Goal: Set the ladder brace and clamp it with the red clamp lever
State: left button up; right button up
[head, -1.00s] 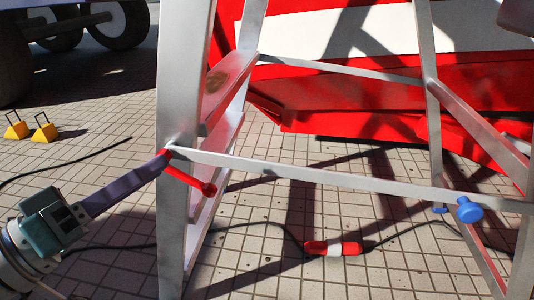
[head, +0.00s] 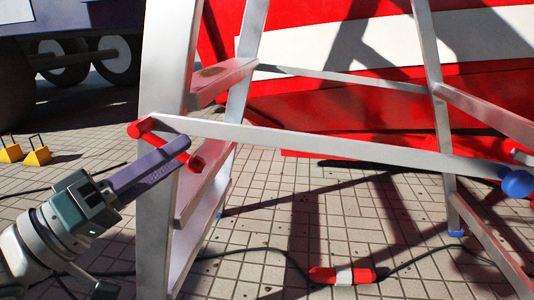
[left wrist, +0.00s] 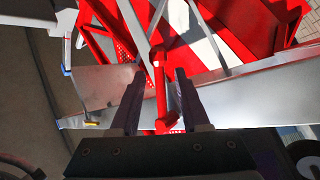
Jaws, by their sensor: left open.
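A metal stepladder (head: 165,225) stands at centre with the flat grey ladder brace (head: 330,145) spanning it, from the left rail to a blue knob (head: 517,183) at right. The red clamp lever (head: 140,128) is at the brace's left end and slants down to the right, ending in a round knob. My left gripper (head: 180,152) is open at the lever, its purple fingers partly covering it. In the left wrist view, the red lever (left wrist: 160,95) lies between the two spread fingers (left wrist: 158,78); I cannot tell whether they touch it. My right gripper is out of view.
A red and white panel structure (head: 380,50) stands close behind the ladder. A dark cable with a red and white connector (head: 342,275) runs across the tiled floor. Yellow blocks (head: 36,156) and a wheeled vehicle (head: 90,60) are at left.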

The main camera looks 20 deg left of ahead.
pick_arm(q)
jog(key=shift+w+d+r, duration=0.2)
jog(key=shift+w+d, duration=0.1)
jog(key=shift+w, duration=0.35)
grip_shut()
dwell(1.0)
